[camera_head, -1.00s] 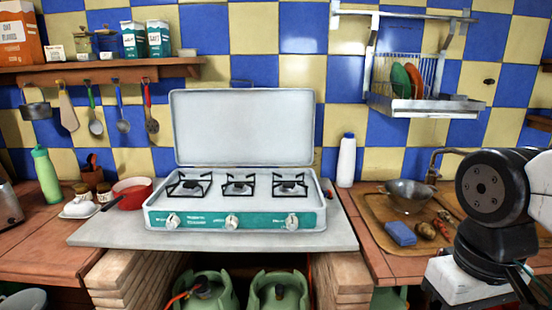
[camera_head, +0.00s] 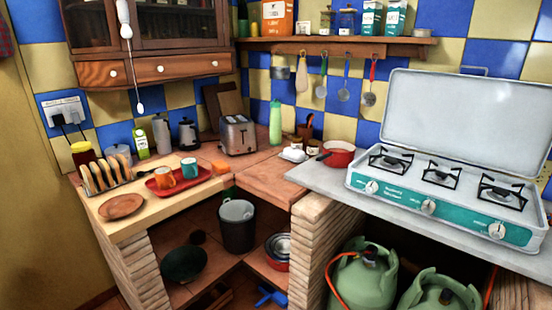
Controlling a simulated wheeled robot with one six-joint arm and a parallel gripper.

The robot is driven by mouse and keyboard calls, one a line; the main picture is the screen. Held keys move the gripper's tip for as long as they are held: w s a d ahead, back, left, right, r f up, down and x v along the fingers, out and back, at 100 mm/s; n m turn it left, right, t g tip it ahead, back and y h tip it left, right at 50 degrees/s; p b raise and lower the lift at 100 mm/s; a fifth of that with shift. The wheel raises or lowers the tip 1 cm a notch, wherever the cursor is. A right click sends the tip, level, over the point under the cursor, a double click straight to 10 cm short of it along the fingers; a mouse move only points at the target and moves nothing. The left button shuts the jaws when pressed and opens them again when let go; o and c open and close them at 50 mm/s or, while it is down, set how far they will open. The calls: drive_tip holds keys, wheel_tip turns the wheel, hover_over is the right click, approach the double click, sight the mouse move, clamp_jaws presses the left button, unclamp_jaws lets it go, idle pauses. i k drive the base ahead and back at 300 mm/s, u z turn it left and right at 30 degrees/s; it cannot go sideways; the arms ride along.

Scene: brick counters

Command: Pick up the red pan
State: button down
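The red pan (camera_head: 339,154) stands on the counter just left of the gas stove. It is a small pot with red outside and a pale inside, and its handle points to the lower left. The white and teal stove (camera_head: 440,200) has its lid raised and several burners with bare black grates. My gripper is not in view, and no part of my arm shows now.
A white dish (camera_head: 294,155), small jars and a green bottle (camera_head: 275,121) stand close to the pan's left and back. A toaster (camera_head: 238,135), a red tray (camera_head: 178,182) with two mugs and a toast rack (camera_head: 104,174) are further left. Green gas bottles (camera_head: 362,279) stand below the stove.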

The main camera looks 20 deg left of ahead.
sight(336, 154)
drive_tip(key=u, duration=0.85)
drive_tip(key=i, duration=1.4)
drive_tip(key=u, duration=0.15)
